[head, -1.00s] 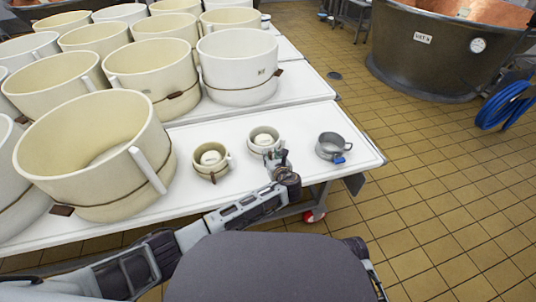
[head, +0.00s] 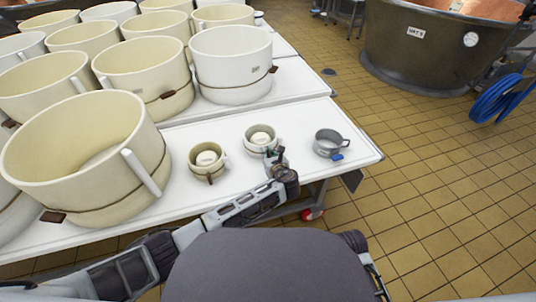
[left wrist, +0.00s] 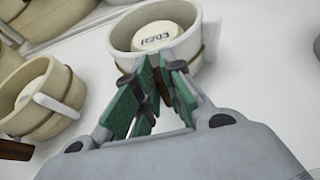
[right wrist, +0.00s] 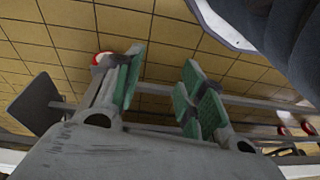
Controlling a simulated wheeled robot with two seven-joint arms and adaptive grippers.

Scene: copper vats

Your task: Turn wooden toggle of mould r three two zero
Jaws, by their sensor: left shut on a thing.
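A small white mould (head: 249,147) stands on the white table beside a second, creamier small mould (head: 207,171). In the left wrist view, the white mould (left wrist: 118,42) holds a pale disc (left wrist: 155,36) whose marking looks like R203, not R320. My left gripper (head: 272,157) is at the white mould's near side; its green fingers (left wrist: 163,72) are shut on a brown wooden toggle (left wrist: 163,92) at the mould's wall. The fingers hide most of the toggle, so its angle cannot be told. My right gripper (right wrist: 162,78) is open and empty, above the tiled floor.
A grey metal cup (head: 328,143) with a blue tag stands to the right on the table (head: 300,185). Large cord-bound moulds (head: 85,160) crowd the left and back. A dark vat (head: 410,60) and a blue hose (head: 498,97) are beyond, across open tiled floor.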

